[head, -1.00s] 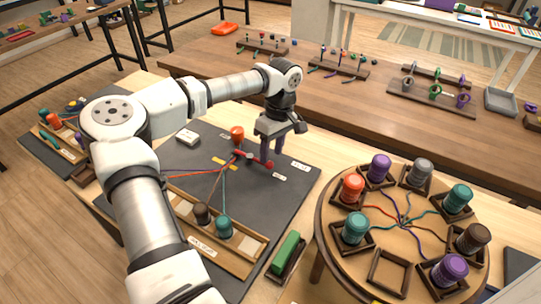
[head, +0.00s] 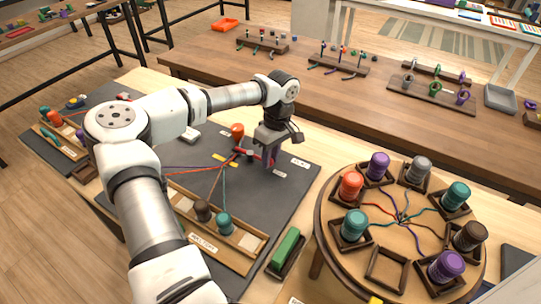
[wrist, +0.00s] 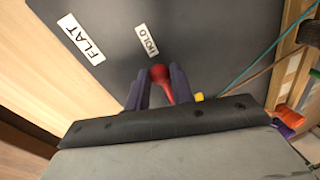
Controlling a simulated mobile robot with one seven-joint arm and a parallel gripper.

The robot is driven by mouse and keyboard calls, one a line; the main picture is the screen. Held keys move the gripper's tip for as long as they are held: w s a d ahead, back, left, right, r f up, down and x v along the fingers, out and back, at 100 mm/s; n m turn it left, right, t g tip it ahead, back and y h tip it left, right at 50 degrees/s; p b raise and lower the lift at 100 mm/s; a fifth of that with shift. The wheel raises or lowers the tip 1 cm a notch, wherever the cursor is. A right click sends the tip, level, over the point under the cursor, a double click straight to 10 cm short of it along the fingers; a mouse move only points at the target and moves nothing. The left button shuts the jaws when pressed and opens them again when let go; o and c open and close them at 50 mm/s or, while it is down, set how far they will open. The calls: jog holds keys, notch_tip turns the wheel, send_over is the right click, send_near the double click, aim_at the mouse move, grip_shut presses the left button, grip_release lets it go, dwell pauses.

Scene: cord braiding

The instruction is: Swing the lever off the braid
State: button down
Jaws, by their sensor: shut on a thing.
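The red lever (head: 240,151) lies low over the dark board, beside the spot where the cords meet. Its round red knob (wrist: 160,73) sits between my fingers in the wrist view. My gripper (head: 270,158) is shut on the lever at its knob end; the fingers hide most of that end in the head view. The braid's cords (head: 222,172), red, brown and teal, run together close to the lever's inner end. A yellow piece (head: 226,159) shows there. Whether the lever touches the braid is too small to tell.
The HOLD label (wrist: 147,40) and FLAT label (wrist: 80,37) lie beyond the knob. An orange bobbin (head: 237,131) stands behind the lever. A tray (head: 260,246) with brown and teal bobbins lies in front. A round braiding stand (head: 330,235) is at right; a green block (head: 287,248) lies between.

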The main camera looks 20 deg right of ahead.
aim_at(243, 176)
dwell(0.3)
jog(key=a+m+b, duration=0.1)
jog(key=s+m+b, duration=0.1)
jog(key=m, duration=0.1)
jog(key=shift+a+f+t, duration=0.1)
jog(key=shift+a+t, duration=0.2)
jog(key=shift+a, duration=0.05)
jog(key=m, duration=0.1)
jog(key=a+m+b, duration=0.1)
jog(key=a+m, duration=0.1)
jog(key=m, duration=0.1)
jog(key=shift+s+t+b, duration=0.25)
jog(key=shift+t+b, duration=0.1)
jog(key=shift+t, duration=0.05)
jog(key=a+m, duration=0.1)
jog(key=a+m+b, duration=0.1)
jog(key=m, duration=0.1)
jog(key=shift+m+t, duration=0.3)
jog(key=shift+w+a+r+m+t+b, duration=0.1)
jog(key=shift+w+a+m+t+b, duration=0.25)
jog(key=shift+m, duration=0.5)
jog(key=shift+w+a+r+m+g+b, duration=0.1)
jog(key=shift+a+m+b, duration=0.15)
jog(key=shift+a+m, duration=0.45)
jog(key=shift+d+m, duration=0.15)
jog(key=shift+m, duration=0.1)
jog(key=c, duration=1.2)
grip_release()
jog(key=shift+c, duration=0.2)
